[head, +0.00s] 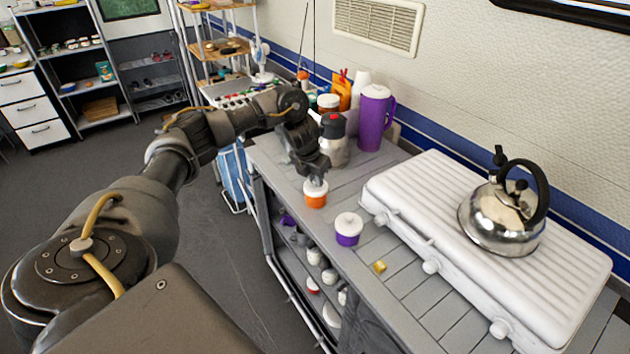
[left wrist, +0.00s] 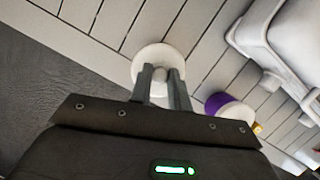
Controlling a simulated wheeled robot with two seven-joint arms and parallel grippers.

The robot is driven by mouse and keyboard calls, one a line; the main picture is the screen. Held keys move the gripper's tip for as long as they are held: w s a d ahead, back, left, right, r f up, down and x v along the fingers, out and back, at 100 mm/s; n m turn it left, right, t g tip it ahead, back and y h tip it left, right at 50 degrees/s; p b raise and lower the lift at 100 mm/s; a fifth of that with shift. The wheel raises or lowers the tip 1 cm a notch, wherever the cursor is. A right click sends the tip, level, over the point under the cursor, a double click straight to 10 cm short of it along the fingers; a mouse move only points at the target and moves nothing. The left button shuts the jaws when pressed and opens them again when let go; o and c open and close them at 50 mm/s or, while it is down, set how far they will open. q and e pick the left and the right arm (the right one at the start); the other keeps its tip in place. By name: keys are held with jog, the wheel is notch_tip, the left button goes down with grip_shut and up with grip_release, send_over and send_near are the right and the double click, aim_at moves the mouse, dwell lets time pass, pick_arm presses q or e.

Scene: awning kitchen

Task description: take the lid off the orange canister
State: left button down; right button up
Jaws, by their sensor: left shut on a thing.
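The orange canister (head: 315,199) stands upright on the grey counter near its left edge. Its white lid (head: 313,184) is on top of it in the head view. My left gripper (head: 316,178) is above the canister and shut on the lid's knob. In the left wrist view the round white lid (left wrist: 149,63) shows from above with its knob between the fingers of my left gripper (left wrist: 160,78). The lid hides the canister body there. I cannot see any gap between lid and canister. My right gripper is not in view.
A purple canister with a white lid (head: 348,229) stands close to the right. Behind are a steel jug (head: 334,148) and a purple pitcher (head: 375,118). A white stove (head: 470,235) bears a kettle (head: 502,215). A small yellow block (head: 379,266) lies on the counter (head: 420,300).

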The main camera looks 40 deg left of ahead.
aim_at(314, 182)
pick_arm(q)
jog(key=shift+r, duration=0.35)
jog(key=v, duration=0.3)
jog(key=shift+w+r+p, duration=0.2)
jog(key=shift+r+p, duration=0.1)
jog(key=shift+r, duration=0.05)
jog(key=s+d+r+p, duration=0.3)
jog(key=s+r, duration=0.5)
jog(key=s, duration=0.5)
jog(key=shift+r, duration=0.2)
